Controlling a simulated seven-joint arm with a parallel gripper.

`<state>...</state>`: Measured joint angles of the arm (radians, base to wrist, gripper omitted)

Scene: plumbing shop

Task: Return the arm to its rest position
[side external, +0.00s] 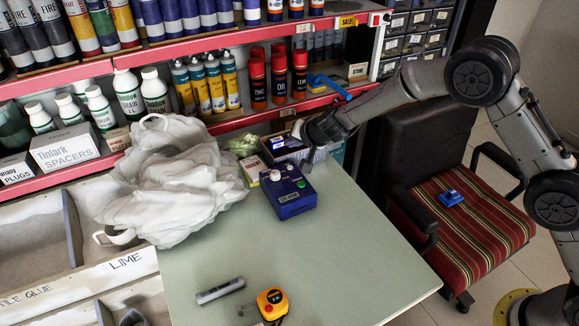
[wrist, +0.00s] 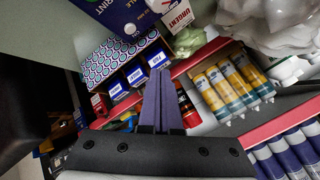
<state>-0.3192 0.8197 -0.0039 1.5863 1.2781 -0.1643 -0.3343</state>
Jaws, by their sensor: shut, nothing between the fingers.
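My gripper (side external: 300,130) is at the back edge of the green table (side external: 330,270), above a box of small blue cartons. In the wrist view my gripper (wrist: 163,88) has its two fingers pressed together with nothing between them. My arm reaches in from the right over the chair.
A blue device (side external: 290,194) stands on the table near my gripper, beside a white bag bundle (side external: 180,180). A patterned box (wrist: 112,55) holds blue cartons. Shelves of bottles and cans (side external: 210,85) rise behind. A tape measure (side external: 271,303) lies in front. A striped-seat chair (side external: 470,225) stands right.

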